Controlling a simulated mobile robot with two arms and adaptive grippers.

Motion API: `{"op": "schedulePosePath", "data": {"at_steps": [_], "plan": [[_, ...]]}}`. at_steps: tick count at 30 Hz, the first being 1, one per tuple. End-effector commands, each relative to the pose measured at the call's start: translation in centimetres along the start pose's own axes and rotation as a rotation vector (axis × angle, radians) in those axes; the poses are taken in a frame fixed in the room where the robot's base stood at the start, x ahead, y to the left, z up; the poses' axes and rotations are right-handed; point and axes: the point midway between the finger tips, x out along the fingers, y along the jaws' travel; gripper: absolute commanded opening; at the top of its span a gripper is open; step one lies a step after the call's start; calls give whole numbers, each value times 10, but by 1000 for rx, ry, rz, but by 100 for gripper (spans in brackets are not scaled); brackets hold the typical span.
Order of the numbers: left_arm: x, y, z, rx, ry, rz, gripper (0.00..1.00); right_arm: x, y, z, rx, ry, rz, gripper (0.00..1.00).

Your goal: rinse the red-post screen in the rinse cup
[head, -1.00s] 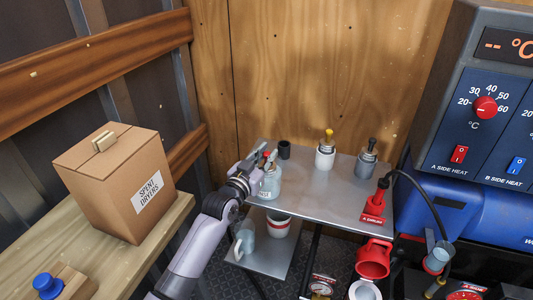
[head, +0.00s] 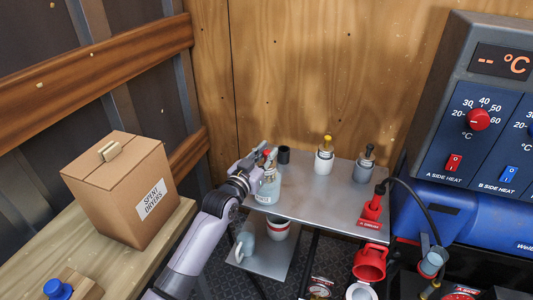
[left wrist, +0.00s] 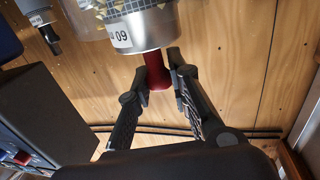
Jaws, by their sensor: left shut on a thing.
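My left gripper (head: 267,156) is at the left end of the grey metal shelf, at the mouth of a clear jar (head: 270,187) with a small label. In the left wrist view the fingers (left wrist: 162,75) are shut on the red post (left wrist: 155,70). The post joins a silver mesh screen (left wrist: 135,28) with a "60" label, seen upside down, and yellowish bits on its mesh. Clear glass shows beside the screen; how deep the screen sits in the jar I cannot tell. The jar's label is too small to read. My right gripper is not in view.
On the shelf (head: 312,195) stand a black cup (head: 284,155), a white yellow-post jar (head: 324,160), a grey dark-post jar (head: 363,166) and a red holder (head: 372,208). A "spent dryers" box (head: 125,190) stands left. The shelf's middle is clear.

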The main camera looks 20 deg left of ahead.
Motion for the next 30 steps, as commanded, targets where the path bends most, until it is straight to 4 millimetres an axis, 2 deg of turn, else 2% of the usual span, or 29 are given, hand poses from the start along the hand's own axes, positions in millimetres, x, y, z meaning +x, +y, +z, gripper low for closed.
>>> {"op": "schedulePosePath", "data": {"at_steps": [5,15,25,30], "plan": [[0,0,6,0,0,0,0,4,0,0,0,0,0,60],[0,0,30,0,1,-1,0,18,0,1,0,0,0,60],[0,0,29,0,2,0,0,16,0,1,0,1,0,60],[0,0,20,0,2,0,0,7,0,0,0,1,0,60]]}}
